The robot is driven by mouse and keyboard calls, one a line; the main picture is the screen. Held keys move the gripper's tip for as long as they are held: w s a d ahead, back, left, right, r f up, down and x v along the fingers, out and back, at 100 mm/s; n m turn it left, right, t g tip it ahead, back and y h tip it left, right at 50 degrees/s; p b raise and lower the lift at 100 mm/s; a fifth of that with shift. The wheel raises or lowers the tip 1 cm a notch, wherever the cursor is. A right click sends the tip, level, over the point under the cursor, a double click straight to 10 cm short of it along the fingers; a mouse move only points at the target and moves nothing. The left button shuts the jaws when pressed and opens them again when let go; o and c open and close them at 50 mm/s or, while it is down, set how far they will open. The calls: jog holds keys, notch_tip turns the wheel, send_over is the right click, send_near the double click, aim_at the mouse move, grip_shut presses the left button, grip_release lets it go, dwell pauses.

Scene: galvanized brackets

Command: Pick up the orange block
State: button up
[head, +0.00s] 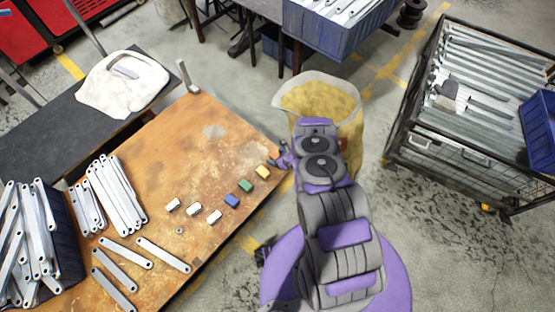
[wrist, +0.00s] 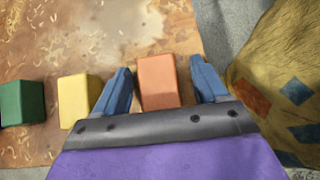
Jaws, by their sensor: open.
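The orange block (wrist: 158,82) shows in the wrist view between the two blue fingers of my gripper (wrist: 161,70). The gripper is open, with a gap on each side of the block, wider on the right. The block's near end meets the dark palm bar in the picture; I cannot tell whether they touch. In the head view my gripper (head: 283,160) is over the right edge of the wooden table, and the orange block is mostly hidden beside it.
The yellow block (wrist: 78,100) and green block (wrist: 22,103) stand left of the gripper. A blue block (head: 232,200) and several white blocks continue the row on the table (head: 190,140). A sack (head: 320,100) stands close on the right. Metal brackets (head: 120,195) lie farther left.

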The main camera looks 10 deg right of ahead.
jog(key=shift+a, duration=0.3)
jog(key=shift+c, duration=0.5)
jog(key=shift+d, duration=0.35)
jog(key=c, duration=0.8)
jog(key=shift+c, duration=1.3)
jog(key=shift+a, duration=0.2)
